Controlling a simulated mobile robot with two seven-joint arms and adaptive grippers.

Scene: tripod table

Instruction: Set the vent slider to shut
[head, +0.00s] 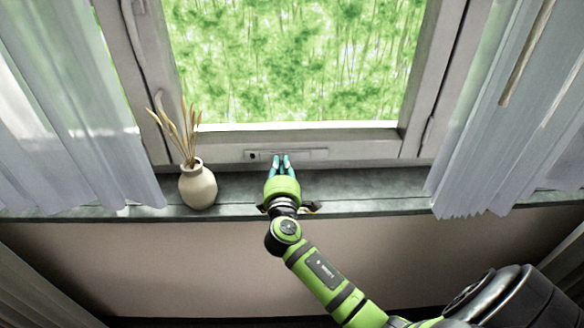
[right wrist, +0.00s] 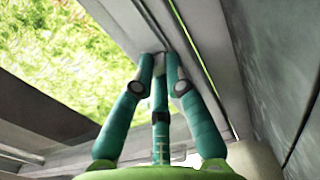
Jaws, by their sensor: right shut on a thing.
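The vent slider (head: 312,154) is a pale horizontal strip set in the bottom rail of the window frame, with a small dark mark near its left end. My right gripper (head: 281,158) reaches up to the middle of this strip. Its teal fingers are close together and shut on the slider's small knob, which they mostly hide. In the right wrist view the fingertips (right wrist: 159,58) meet at the window rail, and the knob cannot be made out clearly. My left gripper is not in view.
A cream vase (head: 198,187) with dried stems stands on the grey sill (head: 370,190), left of my right gripper. Sheer curtains hang at the left (head: 70,120) and right (head: 510,130). The sill right of the gripper is clear up to the right curtain.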

